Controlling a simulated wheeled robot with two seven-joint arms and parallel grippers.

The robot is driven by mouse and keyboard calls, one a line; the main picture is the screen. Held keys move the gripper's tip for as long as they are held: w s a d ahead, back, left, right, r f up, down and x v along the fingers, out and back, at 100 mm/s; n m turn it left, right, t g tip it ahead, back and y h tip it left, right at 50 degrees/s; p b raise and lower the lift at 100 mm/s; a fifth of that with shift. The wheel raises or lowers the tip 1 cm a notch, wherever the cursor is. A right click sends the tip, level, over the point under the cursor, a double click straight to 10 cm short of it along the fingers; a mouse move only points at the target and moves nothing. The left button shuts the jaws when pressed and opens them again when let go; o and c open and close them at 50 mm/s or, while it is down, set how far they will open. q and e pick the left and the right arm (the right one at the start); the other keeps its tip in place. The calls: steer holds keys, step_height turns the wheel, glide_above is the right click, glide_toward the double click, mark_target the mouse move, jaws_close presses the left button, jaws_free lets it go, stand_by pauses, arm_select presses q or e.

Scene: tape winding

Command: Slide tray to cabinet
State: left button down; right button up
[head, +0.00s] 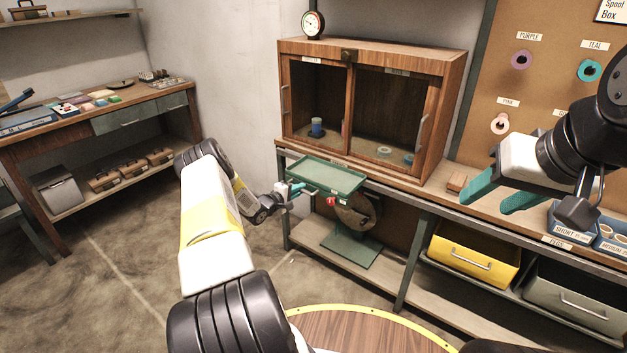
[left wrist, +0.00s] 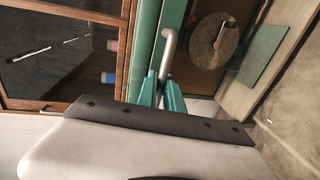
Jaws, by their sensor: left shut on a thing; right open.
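The green tray (head: 325,178) sits just in front of the cabinet's lower left edge, at bench-top height. My left gripper (head: 291,189) is at the tray's left end. In the left wrist view its green fingers (left wrist: 159,92) are shut on a grey curved handle (left wrist: 168,52) beside the green tray edge (left wrist: 143,50). The wooden cabinet (head: 456,83) stands on the bench with two framed glass doors. A blue spool (head: 317,127) and tape rolls (head: 384,151) show inside. My right gripper (head: 504,194) is open and empty above the bench at the right.
A red knob (head: 331,201) is under the tray, with a round wheel (head: 359,212) below. A yellow drawer bin (head: 472,254) is underneath. A gauge (head: 313,25) stands on the cabinet. Open floor lies left.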

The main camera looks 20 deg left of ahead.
arm_select(q)
steer(key=shift+a, duration=0.35)
steer(key=c, duration=1.8)
jaws_free()
steer(key=shift+o, duration=0.2)
steer(key=v, duration=0.7)
steer(key=shift+s, duration=0.35)
